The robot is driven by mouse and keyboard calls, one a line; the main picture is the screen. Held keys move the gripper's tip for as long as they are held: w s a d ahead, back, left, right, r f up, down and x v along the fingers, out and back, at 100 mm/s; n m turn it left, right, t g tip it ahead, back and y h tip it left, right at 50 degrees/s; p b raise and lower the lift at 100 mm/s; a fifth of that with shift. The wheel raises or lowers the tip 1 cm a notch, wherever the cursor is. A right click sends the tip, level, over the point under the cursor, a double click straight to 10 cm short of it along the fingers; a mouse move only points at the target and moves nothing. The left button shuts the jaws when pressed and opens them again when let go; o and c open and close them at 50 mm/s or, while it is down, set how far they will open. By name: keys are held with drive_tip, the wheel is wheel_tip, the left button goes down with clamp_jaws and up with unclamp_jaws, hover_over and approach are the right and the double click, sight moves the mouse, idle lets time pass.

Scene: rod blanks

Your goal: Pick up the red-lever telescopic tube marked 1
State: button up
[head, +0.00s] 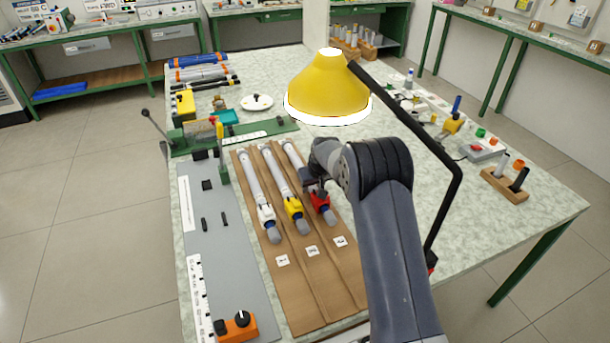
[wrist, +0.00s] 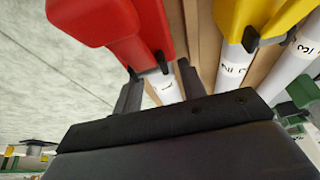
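The red-lever tube (head: 291,157) is the rightmost of three grey-white tubes lying in the wooden rack. Its red lever (head: 321,203) fills the upper left of the wrist view (wrist: 115,30). Below the lever, part of the tube (wrist: 167,90) shows with a dark mark that looks like a 1. My gripper (head: 312,182) is at this tube, just beyond the lever. In the wrist view its dark fingers (wrist: 160,90) stand one on each side of the tube. Whether they press on it cannot be told.
The yellow-lever tube (head: 278,173), marked 2, lies close beside it, then the white-lever tube (head: 250,183). The wooden rack (head: 316,287) has paper labels. A yellow lamp (head: 328,88) hangs above on a black arm (head: 440,160). Bare table top (head: 500,235) is at right.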

drive_tip(key=shift+w+f, duration=0.1)
drive_tip(key=shift+f, duration=0.2)
drive_tip(key=c, duration=0.5)
drive_tip(key=shift+r, duration=0.1)
